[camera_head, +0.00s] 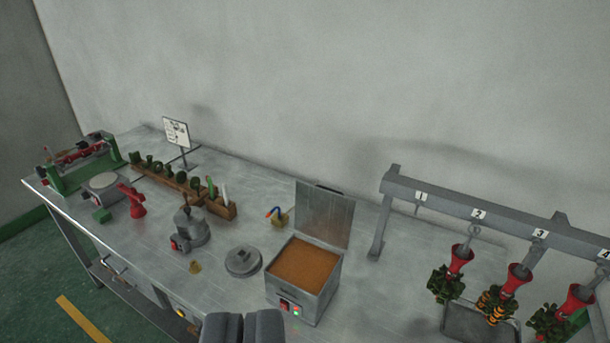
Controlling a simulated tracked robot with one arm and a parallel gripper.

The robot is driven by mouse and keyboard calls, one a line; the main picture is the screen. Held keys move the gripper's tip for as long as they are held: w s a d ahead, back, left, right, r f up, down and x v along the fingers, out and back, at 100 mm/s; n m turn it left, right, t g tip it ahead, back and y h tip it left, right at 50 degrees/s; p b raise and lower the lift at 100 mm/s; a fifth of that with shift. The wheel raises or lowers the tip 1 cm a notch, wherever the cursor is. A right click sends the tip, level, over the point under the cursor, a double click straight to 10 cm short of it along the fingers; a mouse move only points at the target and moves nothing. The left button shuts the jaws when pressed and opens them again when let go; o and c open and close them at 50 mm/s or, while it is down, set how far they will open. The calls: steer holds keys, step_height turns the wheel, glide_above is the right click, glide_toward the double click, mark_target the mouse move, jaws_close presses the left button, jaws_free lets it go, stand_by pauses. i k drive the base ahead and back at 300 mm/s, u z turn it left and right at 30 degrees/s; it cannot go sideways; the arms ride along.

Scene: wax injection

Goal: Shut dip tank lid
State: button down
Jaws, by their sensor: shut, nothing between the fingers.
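The dip tank (317,295) is a square metal box on the bench, full of orange-brown wax (305,264). Its lid (324,214) stands upright at the back edge of the tank, open. A red switch and a green light show on the tank's front. My gripper (243,318) is at the bottom edge of the view, its two grey fingers shut with nothing between them. In the picture it is left of and below the tank, apart from it.
A rack (497,212) with numbered hooks holds red cups with green wax trees at right, over a tray (458,322). A round grey lid (243,262) and a pot (190,226) stand left of the tank. A wooden block rack (168,182) is farther left.

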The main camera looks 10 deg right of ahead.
mark_target(323, 215)
steer(key=u, duration=0.3)
steer(key=i, duration=1.3)
steer(key=z, duration=0.35)
